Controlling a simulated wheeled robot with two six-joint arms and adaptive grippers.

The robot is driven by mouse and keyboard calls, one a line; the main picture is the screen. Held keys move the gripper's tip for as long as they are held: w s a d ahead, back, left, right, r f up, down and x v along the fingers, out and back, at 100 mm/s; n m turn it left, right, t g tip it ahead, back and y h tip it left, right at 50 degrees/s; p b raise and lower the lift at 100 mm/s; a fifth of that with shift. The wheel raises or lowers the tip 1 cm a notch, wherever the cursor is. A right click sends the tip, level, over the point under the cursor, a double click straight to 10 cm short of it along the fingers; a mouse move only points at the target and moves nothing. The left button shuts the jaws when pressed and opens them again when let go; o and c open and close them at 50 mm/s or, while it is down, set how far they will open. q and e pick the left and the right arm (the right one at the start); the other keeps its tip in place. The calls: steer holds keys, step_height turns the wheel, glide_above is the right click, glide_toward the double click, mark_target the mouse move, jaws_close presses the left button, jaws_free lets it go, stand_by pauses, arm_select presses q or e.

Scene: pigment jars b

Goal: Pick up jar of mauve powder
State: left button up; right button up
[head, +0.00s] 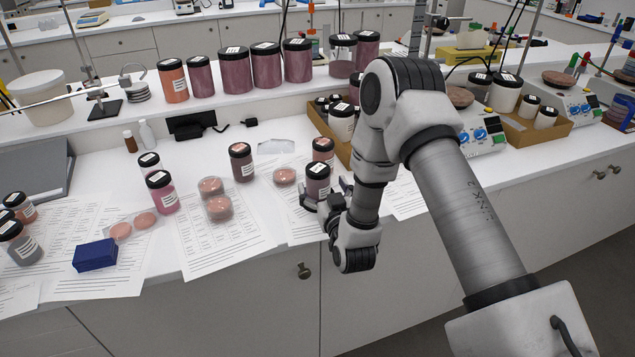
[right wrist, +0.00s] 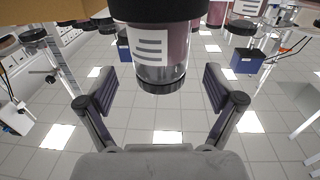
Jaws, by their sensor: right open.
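A jar of mauve powder (head: 317,183) with a black lid and white label stands upright near the front of the white bench. My right gripper (head: 325,205) is low at its front right side, partly hidden by my own wrist. In the right wrist view a labelled jar (right wrist: 178,48) fills the upper middle, in front of and between the spread fingers of my open right gripper (right wrist: 158,92). I cannot tell whether the fingers touch it. My left gripper is not in view.
A similar jar (head: 322,150) stands close behind, and a darker mauve jar (head: 242,162) to the left. A pink dish (head: 285,176) lies beside it on paper sheets. A cardboard tray (head: 338,148) with jars is behind right. A blue box (head: 95,255) sits front left.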

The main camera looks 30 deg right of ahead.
steer(key=x, duration=0.2)
steer(key=shift+w+d+f, duration=0.1)
steer(key=shift+w+f, duration=0.15)
steer(key=shift+f, duration=0.05)
steer(key=shift+s+r, duration=0.2)
steer(key=c, duration=1.5)
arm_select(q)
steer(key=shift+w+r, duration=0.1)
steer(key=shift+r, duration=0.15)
